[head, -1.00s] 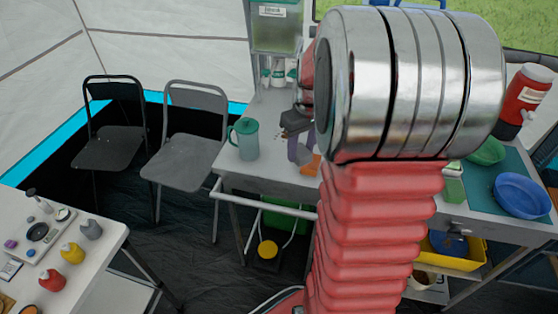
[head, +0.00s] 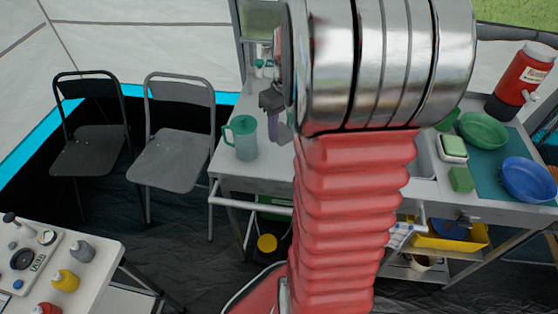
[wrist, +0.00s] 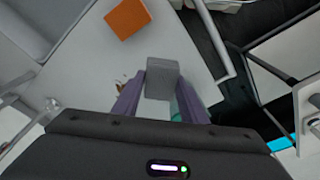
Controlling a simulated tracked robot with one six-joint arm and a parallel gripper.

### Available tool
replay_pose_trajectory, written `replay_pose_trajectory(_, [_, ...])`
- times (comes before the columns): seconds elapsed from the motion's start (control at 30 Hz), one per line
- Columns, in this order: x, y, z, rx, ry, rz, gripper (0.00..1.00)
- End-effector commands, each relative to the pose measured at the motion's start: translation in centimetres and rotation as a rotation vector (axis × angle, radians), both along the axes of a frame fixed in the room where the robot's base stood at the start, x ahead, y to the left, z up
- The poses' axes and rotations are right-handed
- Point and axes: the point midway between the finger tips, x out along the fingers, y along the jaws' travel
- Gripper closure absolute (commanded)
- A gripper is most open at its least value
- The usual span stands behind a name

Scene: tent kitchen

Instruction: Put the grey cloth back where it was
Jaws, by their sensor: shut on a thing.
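My gripper (head: 274,126) has purple fingers pointing down over the left part of the counter, just right of the teal jug (head: 241,138). In the wrist view my gripper (wrist: 161,74) is shut on a small grey block-like thing, which I take for the grey cloth (wrist: 162,84). The cloth sits between the two fingertips, above the pale counter. I cannot tell how far above the surface it is. In the head view I cannot make out the cloth. My arm hides the middle of the counter.
An orange block (wrist: 127,18) lies on the counter, with small brown crumbs near the left finger. A towel (head: 402,233) hangs at the front rail (head: 250,199). Green bowl (head: 484,131), blue bowl (head: 528,179) and red jug (head: 521,80) stand at the right. Two chairs (head: 172,160) stand left.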

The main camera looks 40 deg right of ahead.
Motion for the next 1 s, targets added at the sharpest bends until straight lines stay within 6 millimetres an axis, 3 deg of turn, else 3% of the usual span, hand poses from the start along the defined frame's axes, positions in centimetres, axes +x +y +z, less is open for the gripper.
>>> replay_pose_trajectory(0.17, [-0.3, -0.3, -0.8, 0.003, 0.003, -0.01, 0.8])
replay_pose_trajectory(0.53, [-0.4, -0.4, -6.0, 0.002, 0.003, -0.012, 0.8])
replay_pose_trajectory(1.0, [-0.4, -0.5, -7.1, 0.002, 0.002, -0.014, 0.8])
